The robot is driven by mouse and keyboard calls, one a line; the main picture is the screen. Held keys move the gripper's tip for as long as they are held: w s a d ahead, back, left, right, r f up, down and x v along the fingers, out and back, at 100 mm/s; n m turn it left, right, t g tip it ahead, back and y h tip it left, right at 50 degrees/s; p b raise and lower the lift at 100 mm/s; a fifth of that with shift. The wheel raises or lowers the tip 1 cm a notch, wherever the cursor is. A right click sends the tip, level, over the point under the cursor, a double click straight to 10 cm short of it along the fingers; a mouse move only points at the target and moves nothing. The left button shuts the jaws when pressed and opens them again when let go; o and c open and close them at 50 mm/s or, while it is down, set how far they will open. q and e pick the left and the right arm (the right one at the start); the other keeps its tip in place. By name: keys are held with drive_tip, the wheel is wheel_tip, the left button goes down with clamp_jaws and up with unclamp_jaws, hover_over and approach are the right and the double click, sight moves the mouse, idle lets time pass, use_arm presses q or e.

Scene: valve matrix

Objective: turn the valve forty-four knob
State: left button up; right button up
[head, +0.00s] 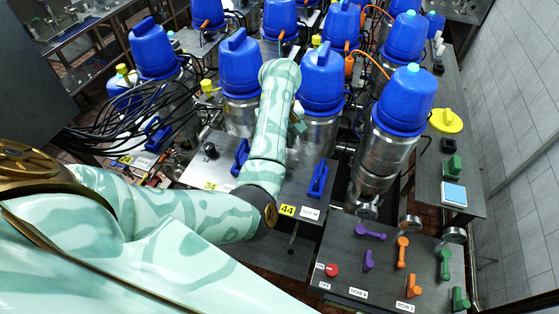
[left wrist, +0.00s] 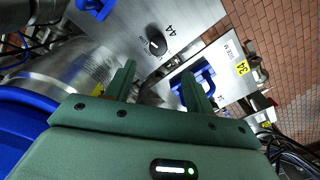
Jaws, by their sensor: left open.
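The valve forty-four knob (left wrist: 157,45) is a round black knob with a white pointer mark. It sits on a grey panel beside the printed number 44 in the left wrist view. In the head view my arm hides it, and the yellow 44 label (head: 287,210) shows beside the arm. My left gripper (left wrist: 159,68) is open, with its two green fingers apart and nothing between them. The knob appears beyond the fingertips, in line with the gap, and apart from them. In the head view the gripper is mostly hidden behind my forearm. My right gripper is not in view.
A blue handle (head: 318,180) stands on the 44 panel, right of my arm. The 34 panel carries another black knob (head: 210,150) and blue handle (head: 240,157). Blue-topped steel canisters (head: 322,80) crowd behind. A bench (head: 335,250) with coloured levers is at front right.

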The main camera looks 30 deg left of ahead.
use_arm(q)
drive_tip(key=f, duration=0.9)
drive_tip(key=shift+w+a+f, duration=0.15)
drive_tip(key=shift+w+f, duration=0.1)
drive_tip(key=shift+w, duration=0.1)
drive_tip(key=shift+s+f, duration=0.15)
drive_tip(key=shift+f, duration=0.5)
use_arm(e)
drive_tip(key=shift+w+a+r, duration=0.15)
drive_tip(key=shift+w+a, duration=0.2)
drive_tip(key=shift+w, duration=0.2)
use_arm(q)
drive_tip(key=c, duration=1)
